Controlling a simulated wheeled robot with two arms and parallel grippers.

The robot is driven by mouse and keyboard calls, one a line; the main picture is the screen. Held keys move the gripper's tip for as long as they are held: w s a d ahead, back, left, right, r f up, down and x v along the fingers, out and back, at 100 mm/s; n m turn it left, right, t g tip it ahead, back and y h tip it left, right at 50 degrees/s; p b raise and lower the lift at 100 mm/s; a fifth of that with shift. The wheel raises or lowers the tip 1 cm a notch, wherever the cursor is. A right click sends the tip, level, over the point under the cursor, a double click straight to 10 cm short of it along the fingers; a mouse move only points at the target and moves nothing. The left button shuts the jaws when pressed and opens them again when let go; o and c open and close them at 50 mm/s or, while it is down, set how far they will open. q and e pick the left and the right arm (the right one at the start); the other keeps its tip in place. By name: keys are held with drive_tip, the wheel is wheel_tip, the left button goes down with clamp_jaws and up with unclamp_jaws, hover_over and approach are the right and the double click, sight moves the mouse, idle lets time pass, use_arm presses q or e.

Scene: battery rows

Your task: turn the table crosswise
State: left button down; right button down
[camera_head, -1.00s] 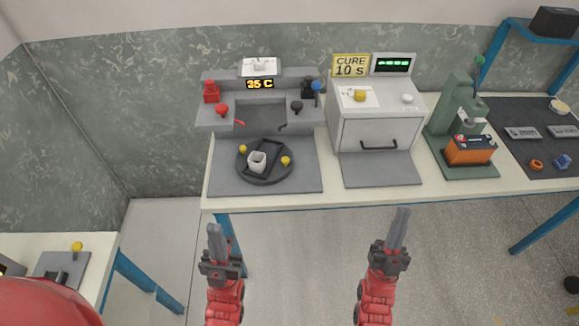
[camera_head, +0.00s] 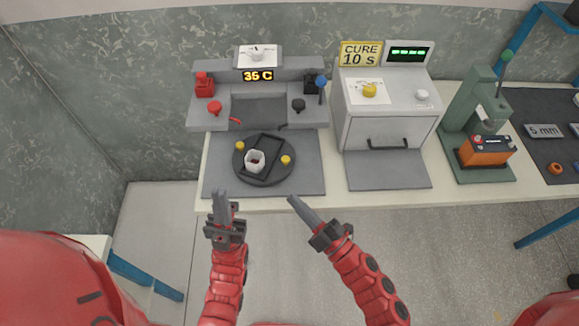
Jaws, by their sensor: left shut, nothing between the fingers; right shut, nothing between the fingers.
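The table is a round dark turntable (camera_head: 263,179) on a grey mat (camera_head: 221,178) on the bench. A dark rectangular recess or frame lies across its middle, slanting from lower left to upper right. A small white cup-like piece (camera_head: 254,161) stands at the near end of that frame. Yellow knobs sit at the turntable's left (camera_head: 240,146) and right (camera_head: 286,160). My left gripper (camera_head: 221,196) is shut and empty, in front of the turntable's near left side.
Behind the turntable stands a grey station (camera_head: 307,111) with a 35 C display and red and black knobs. To the right are a curing oven (camera_head: 388,110) with a closed door and a green press (camera_head: 478,115) with an orange battery (camera_head: 486,152).

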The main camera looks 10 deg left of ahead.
drive_tip(key=w+d+f+n+h+p, duration=0.1)
drive_tip(key=w+d+f+n+h, duration=0.2)
drive_tip(key=f+h, duration=0.35)
drive_tip(key=x, duration=0.3)
drive_tip(key=p+x, duration=0.1)
drive_tip(key=x, duration=0.3)
drive_tip(key=p+x, duration=0.1)
drive_tip(key=x, duration=0.2)
drive_tip(key=shift+a+f, duration=0.25)
drive_tip(key=shift+f, duration=0.1)
drive_tip(key=w, duration=0.1)
drive_tip(key=w+f, duration=0.1)
drive_tip(key=w, duration=0.1)
drive_tip(key=shift+w+a, duration=0.1)
drive_tip(key=shift+a, duration=0.05)
drive_tip(key=shift+w, duration=0.6)
drive_tip(key=shift+g+y, duration=0.25)
drive_tip(key=shift+g, duration=0.05)
